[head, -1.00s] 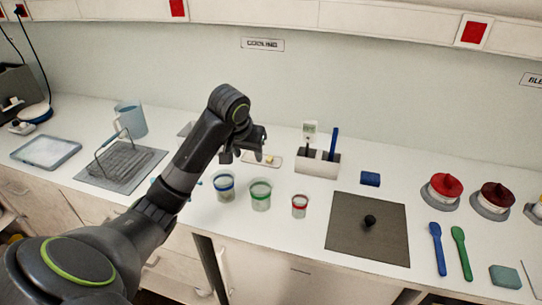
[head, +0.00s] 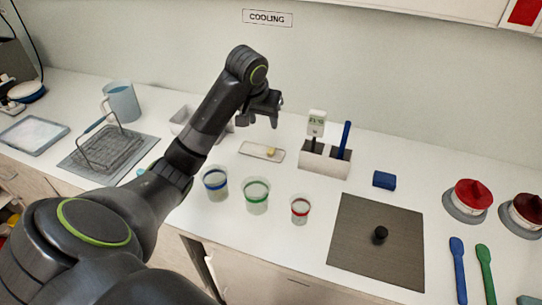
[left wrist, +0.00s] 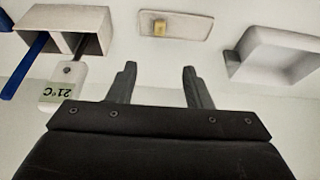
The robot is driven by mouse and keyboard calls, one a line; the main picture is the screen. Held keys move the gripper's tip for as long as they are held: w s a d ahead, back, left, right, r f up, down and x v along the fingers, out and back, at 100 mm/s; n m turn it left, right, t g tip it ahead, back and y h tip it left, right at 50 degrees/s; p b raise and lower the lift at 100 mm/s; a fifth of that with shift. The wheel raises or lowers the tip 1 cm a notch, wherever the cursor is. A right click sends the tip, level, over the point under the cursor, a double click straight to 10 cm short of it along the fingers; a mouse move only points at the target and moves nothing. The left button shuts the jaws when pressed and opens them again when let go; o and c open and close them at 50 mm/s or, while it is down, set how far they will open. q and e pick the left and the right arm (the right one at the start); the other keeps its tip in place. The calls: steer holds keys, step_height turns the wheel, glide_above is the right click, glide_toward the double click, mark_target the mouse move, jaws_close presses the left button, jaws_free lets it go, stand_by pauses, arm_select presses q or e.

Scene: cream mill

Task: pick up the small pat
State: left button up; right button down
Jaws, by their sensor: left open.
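The small pat (head: 271,152) is a little yellow block near the right end of a pale shallow dish (head: 251,149) on the counter. In the left wrist view the pat (left wrist: 159,28) lies on the dish (left wrist: 190,27), beyond my fingertips and roughly between them. My left gripper (head: 258,120) is open and empty, above and behind the dish in the head view. Its two fingers also show apart in the left wrist view (left wrist: 158,78). My right gripper is not in view.
A white holder (head: 325,162) with a thermometer (head: 316,123) and a blue-handled tool (head: 345,138) stands right of the dish. A white tray (left wrist: 275,55) is on its other side. Several banded cups, including a green one (head: 256,196), stand in front. A dark mat (head: 370,255) lies front right.

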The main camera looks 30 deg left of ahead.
arm_select(q)
steer(key=x, duration=0.5)
steer(key=p, duration=0.1)
glide_toward(272, 151)
steer(key=shift+w+a+f, duration=0.15)
steer(key=shift+w+f, duration=0.05)
steer(key=shift+w, duration=0.1)
steer(key=x, duration=0.2)
steer(key=p+x, duration=0.1)
steer(key=x, duration=0.1)
steer(key=shift+s+f, duration=0.1)
steer(key=shift+f, duration=0.3)
steer(key=shift+w+f, duration=0.2)
steer(key=shift+f, duration=0.3)
jaws_close()
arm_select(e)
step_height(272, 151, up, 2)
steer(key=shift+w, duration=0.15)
